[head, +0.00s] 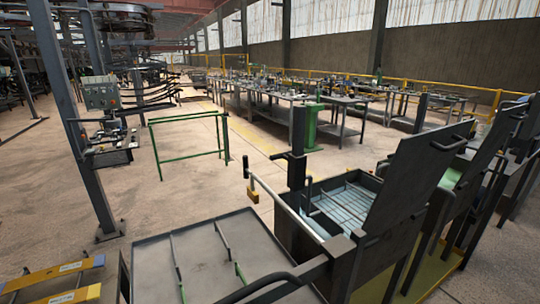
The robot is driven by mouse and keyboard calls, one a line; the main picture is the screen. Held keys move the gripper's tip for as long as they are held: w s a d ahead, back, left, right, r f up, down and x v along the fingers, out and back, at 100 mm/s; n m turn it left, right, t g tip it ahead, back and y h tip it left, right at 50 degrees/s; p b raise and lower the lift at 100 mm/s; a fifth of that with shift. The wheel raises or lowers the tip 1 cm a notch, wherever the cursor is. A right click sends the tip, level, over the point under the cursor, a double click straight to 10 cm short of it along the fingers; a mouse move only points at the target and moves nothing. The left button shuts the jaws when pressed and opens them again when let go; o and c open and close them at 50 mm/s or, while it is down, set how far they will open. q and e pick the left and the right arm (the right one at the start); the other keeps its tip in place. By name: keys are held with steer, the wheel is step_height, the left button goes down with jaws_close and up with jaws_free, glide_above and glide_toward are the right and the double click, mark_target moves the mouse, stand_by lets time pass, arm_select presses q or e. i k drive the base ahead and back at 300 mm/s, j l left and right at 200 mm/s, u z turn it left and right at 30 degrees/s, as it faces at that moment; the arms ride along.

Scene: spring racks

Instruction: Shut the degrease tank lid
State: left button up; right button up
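A dark square tank (292,236) stands right of centre, open at the top, with a grid and pale bluish liquid inside. Its dark flat lid (418,172) stands raised and tilted back on the right side, with a bar handle (450,145) near its upper edge. A second tank behind it to the right shows green liquid (450,178), and its lid (484,160) is also raised. I read no label that tells which one is the degrease tank. Neither of my grippers shows in the view.
A shallow grey tray (155,263) with thin rods lies in front of the tank. A dark curved bar (262,284) crosses the bottom. A green rail frame (187,120) and a steel post (75,130) stand left. Workbenches (290,97) are behind; open concrete floor lies between.

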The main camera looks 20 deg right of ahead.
mark_target(507, 119)
steer(key=l+z, duration=0.3)
steer(key=l, duration=0.2)
steer(key=l+z, duration=0.35)
steer(key=l, duration=0.2)
steer(key=l+z, duration=0.3)
steer(key=l, duration=0.25)
steer(key=i+l+z, duration=0.15)
steer(key=l+z, duration=0.2)
steer(key=l+u, duration=0.1)
steer(key=l, duration=0.35)
steer(key=i, duration=0.05)
